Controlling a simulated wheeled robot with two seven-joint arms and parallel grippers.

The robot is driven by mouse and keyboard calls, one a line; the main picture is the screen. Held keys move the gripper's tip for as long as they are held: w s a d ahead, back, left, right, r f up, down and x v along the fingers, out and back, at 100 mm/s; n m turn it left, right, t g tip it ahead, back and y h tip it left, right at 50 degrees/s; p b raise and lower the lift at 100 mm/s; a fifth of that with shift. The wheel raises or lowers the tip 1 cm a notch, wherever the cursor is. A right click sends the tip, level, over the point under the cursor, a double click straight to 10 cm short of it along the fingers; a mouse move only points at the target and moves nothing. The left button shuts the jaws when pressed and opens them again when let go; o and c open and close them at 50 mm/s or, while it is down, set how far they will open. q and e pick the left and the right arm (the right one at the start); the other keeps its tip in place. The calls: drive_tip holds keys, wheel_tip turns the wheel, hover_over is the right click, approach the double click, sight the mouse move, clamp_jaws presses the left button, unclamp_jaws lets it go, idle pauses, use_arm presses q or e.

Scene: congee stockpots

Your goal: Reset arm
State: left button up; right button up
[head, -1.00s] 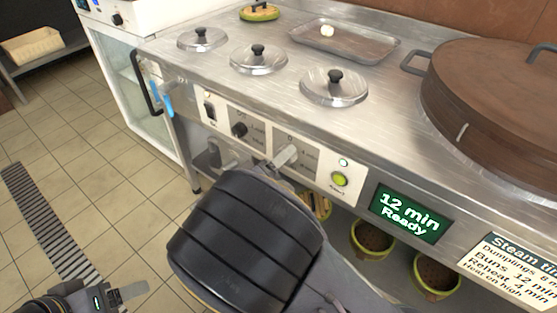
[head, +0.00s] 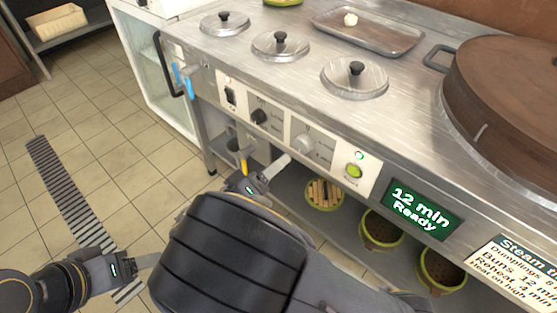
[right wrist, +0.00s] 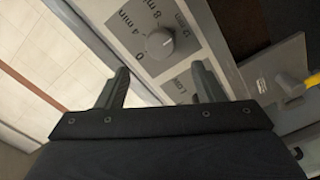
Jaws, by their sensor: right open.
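My right gripper (head: 265,172) is in front of the stove's control panel, just below its lower edge in the head view. In the right wrist view its two fingers (right wrist: 162,86) are spread with nothing between them. The grey timer knob (right wrist: 160,43) with minute marks lies beyond the fingertips, apart from them. The timer knob (head: 305,144) also shows in the head view. My right arm's dark forearm hides part of the gripper and the lower shelf. My left gripper (head: 135,264) is at the lower left over the floor; its finger gap is unclear.
The steel counter (head: 300,85) holds several lidded pots, a tray (head: 368,33) and a large brown lid (head: 510,90). The panel has a black knob (head: 259,117) and a lit green button (head: 354,171). The display (head: 421,209) reads "12 min Ready". Baskets (head: 381,229) stand below. Floor at left is open.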

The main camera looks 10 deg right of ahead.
idle(0.4)
drive_tip(key=s+d+f+m+g+y, duration=0.1)
drive_tip(key=s+d+f+g+y, duration=0.25)
drive_tip(key=d+g, duration=0.5)
drive_tip(key=s+d+f+m+g+y, duration=0.1)
drive_tip(key=s+d+g+y, duration=0.2)
drive_tip(key=s+d+y, duration=0.5)
drive_tip(key=s+a+r+t+y+p, duration=0.1)
drive_tip(key=s+r+t+y+p, duration=0.2)
drive_tip(key=r+p, duration=1.4)
drive_tip(key=s+a+r+m+t+y+p, duration=0.1)
drive_tip(key=s+r+t+y+p, duration=0.1)
drive_tip(key=r+p, duration=1.5)
wheel_tip(320, 180, up, 6)
drive_tip(key=shift+s+a+t+y+p, duration=0.15)
drive_tip(key=shift+s+t+y+p, duration=0.25)
drive_tip(key=shift+t+y, duration=0.25)
